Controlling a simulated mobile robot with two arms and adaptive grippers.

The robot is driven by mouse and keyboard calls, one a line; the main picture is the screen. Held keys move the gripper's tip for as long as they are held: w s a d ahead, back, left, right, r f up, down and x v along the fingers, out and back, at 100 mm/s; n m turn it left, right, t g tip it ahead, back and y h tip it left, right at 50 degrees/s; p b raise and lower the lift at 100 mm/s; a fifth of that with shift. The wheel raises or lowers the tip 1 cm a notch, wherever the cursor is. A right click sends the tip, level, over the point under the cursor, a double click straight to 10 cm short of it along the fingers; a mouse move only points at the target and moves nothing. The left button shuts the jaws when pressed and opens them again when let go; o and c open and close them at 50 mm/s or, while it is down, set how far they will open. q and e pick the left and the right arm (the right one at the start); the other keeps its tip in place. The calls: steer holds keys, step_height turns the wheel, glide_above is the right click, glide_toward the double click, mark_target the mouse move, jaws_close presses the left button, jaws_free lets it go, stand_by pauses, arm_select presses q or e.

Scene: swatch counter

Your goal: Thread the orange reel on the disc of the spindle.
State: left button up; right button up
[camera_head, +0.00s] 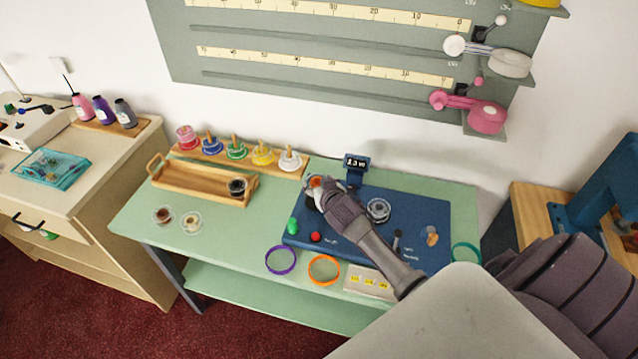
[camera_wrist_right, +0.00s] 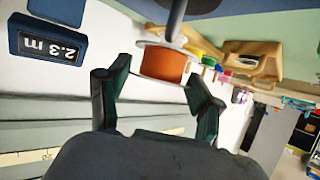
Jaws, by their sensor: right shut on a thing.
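The orange reel (camera_wrist_right: 163,64) has pale flanges and sits between the fingers of my right gripper (camera_wrist_right: 158,82), which is shut on it. The wrist view is upside down. The dark spindle rod (camera_wrist_right: 176,20) rises from a dark disc (camera_wrist_right: 203,6) and meets the reel's lower flange. I cannot tell whether the rod's tip is inside the reel or just under it. In the head view the reel (camera_head: 316,182) shows at the tip of my right gripper (camera_head: 318,187), above the back left of the blue board; the gripper hides most of the spindle. My left gripper is out of view.
The blue board (camera_head: 345,215) carries a round metal part (camera_head: 378,209) and a display (camera_head: 356,163). A wooden tray (camera_head: 200,184) and a rack of coloured reels (camera_head: 236,151) stand left. Purple (camera_head: 267,268) and orange rings (camera_head: 311,275) lie in front.

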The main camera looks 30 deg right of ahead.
steer(key=shift+f+b, duration=0.75)
steer(key=shift+f, duration=0.35)
steer(key=shift+f, duration=0.1)
steer(key=o, duration=1.2)
steer(key=shift+c, duration=0.2)
step_height(320, 180, up, 7)
steer(key=p, duration=0.7)
